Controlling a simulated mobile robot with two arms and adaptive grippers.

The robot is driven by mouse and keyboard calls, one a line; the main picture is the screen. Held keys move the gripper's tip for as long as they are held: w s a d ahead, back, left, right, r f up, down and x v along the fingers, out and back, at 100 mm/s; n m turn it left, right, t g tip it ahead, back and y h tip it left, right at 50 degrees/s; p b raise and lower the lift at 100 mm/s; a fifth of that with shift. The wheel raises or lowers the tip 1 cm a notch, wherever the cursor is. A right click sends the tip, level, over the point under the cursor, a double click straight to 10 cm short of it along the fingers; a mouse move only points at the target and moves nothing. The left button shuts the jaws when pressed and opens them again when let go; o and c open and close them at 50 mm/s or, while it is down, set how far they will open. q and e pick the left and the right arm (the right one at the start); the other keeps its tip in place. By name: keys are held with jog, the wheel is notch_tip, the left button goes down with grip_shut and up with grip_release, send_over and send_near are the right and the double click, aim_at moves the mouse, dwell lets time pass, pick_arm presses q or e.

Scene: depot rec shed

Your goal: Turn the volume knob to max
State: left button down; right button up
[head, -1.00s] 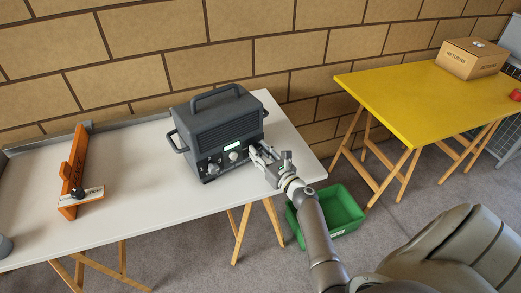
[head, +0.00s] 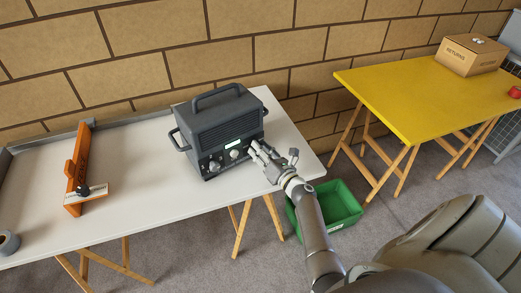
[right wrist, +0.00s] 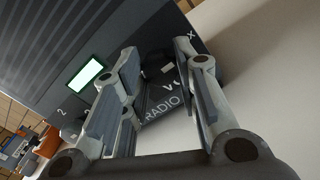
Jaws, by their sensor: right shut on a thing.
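A dark grey radio (head: 226,118) with a top handle stands on the white table (head: 150,219). Its front has a small lit display and two light knobs (head: 234,154). My right gripper (head: 254,151) is at the right end of this front. In the right wrist view, my right gripper's fingers (right wrist: 165,70) straddle the dark volume knob (right wrist: 154,67), beside partly covered lettering. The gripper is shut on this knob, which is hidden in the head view. How far the knob is turned is hard to tell. My left gripper is not in view.
An orange tool (head: 77,170) and a grey roll (head: 8,243) lie to the left on the white table. A green crate (head: 340,206) is on the floor below. A yellow table (head: 420,95) at the right bears a cardboard box (head: 468,58).

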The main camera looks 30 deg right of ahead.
jog(key=shift+f, duration=0.15)
jog(key=o, duration=1.1)
jog(key=shift+c, duration=0.2)
jog(key=shift+s, duration=0.15)
jog(key=s, duration=1.1)
jog(key=shift+s, duration=0.4)
